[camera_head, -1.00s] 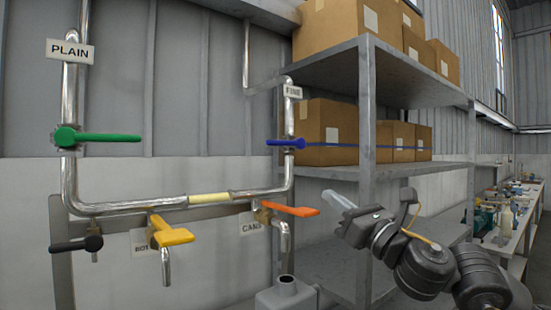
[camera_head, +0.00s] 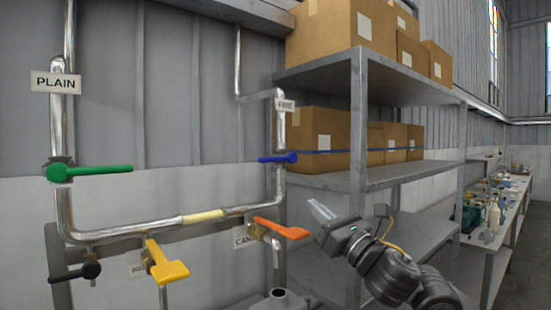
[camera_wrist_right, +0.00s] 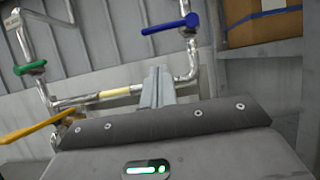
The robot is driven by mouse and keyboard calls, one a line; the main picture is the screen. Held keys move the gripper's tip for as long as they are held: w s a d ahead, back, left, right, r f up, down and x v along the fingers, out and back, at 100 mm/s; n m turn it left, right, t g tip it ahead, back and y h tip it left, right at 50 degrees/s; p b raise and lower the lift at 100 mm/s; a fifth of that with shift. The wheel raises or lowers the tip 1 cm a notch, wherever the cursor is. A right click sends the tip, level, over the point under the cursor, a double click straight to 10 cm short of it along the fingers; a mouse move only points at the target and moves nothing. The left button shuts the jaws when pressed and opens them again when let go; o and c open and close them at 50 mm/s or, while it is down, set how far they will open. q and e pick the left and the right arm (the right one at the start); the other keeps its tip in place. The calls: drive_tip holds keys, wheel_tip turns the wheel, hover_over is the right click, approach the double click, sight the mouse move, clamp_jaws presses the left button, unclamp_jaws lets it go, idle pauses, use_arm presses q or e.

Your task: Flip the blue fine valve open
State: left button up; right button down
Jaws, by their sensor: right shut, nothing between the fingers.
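In the right wrist view the blue handle (camera_wrist_right: 171,24) shows above and right of the fingers. My right gripper (camera_head: 322,210) is shut and empty, below and right of the blue handle and apart from it. Its fingers also show in the right wrist view (camera_wrist_right: 156,88), pointing up toward the pipes. My left gripper is not in view.
A green handle (camera_head: 88,173) sits on the PLAIN pipe. Yellow (camera_head: 167,264), orange (camera_head: 282,228) and black (camera_head: 75,272) handles are lower down. A metal shelf (camera_head: 410,172) with cardboard boxes (camera_head: 310,137) stands just right of the fine pipe. A long bench (camera_head: 497,225) is further right.

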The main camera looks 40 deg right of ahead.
sight(276, 159)
drive_tip(key=p+x, duration=0.9)
drive_tip(key=x, duration=0.7)
drive_tip(key=shift+w+a+f, duration=0.1)
drive_tip(key=shift+w, duration=0.05)
